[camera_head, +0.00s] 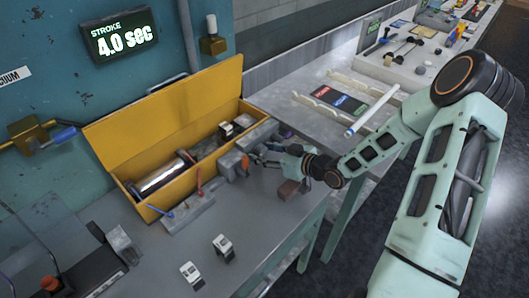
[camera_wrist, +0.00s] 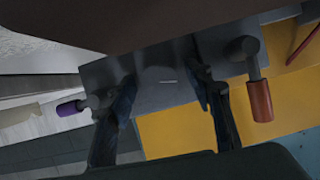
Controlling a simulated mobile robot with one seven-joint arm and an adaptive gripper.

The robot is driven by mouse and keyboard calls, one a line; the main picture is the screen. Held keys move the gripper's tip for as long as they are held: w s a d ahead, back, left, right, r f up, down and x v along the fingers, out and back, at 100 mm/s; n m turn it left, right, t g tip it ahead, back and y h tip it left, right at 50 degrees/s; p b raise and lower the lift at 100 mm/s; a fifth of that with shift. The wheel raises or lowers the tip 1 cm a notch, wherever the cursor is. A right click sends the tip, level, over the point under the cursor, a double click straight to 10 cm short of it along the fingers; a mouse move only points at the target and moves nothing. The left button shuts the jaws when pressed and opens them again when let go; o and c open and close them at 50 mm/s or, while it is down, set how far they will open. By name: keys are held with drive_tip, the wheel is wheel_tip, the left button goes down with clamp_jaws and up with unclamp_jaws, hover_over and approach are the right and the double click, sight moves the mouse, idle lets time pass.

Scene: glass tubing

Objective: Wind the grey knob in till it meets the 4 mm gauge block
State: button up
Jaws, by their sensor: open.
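My gripper (camera_head: 260,155) reaches in from the right, low over the bench at the right end of the yellow box. In the wrist view its two dark fingers (camera_wrist: 162,84) are apart, one on each side of a grey block face (camera_wrist: 165,62) with a thin light line on it. Whether they touch it I cannot tell. A grey block (camera_head: 232,166) stands left of the fingers in the head view. Small white-and-black blocks (camera_head: 223,247) (camera_head: 190,273) stand on the bench in front. I cannot make out which part is the grey knob or which is the 4 mm gauge block.
The yellow box (camera_head: 165,110) has its lid up and holds a shiny cylinder (camera_head: 165,176). An orange-handled lever (camera_wrist: 261,100) and a purple-tipped one (camera_wrist: 70,108) flank the fingers.

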drive_tip(key=c, duration=1.2)
drive_tip(key=shift+o, duration=0.2)
drive_tip(key=shift+w+r+p, duration=0.1)
drive_tip(key=shift+p, duration=0.2)
drive_tip(key=shift+m+y, duration=0.3)
drive_tip(key=shift+m, duration=0.1)
drive_tip(key=o, duration=1.2)
drive_tip(key=shift+c, duration=0.2)
